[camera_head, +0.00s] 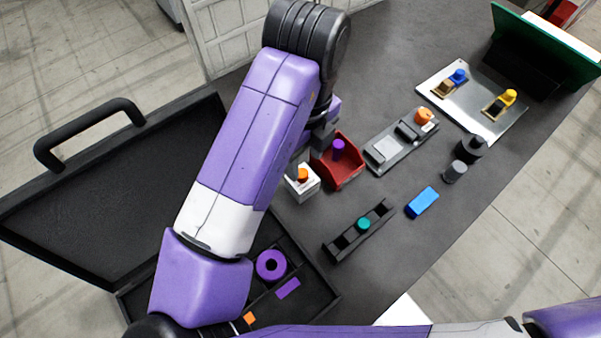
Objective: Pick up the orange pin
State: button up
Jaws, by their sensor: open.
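An orange pin (302,174) stands in a small white block (301,188) on the dark table, just below my gripper. My gripper (308,154) is partly hidden behind my purple arm. Its jaws are open, and it appears close above the orange pin; the exact gap cannot be told. Another orange round piece (423,116) sits at the far end of a grey fixture (385,160).
A red bin (347,183) with a purple pin (338,147) stands right beside the white block. A black rack (340,249) with a teal piece, a blue block (422,202) and grey cylinders (455,172) lie to the right. An open black case (100,190) is left.

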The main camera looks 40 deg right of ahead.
aim_at(302, 172)
jog(key=shift+w+a+f+p, duration=0.1)
jog(key=shift+w+f+p, duration=0.1)
jog(key=shift+f, duration=0.95)
jog(key=shift+w+f+p, duration=0.1)
jog(key=shift+f+p, duration=0.05)
jog(key=shift+f, duration=0.95)
grip_shut()
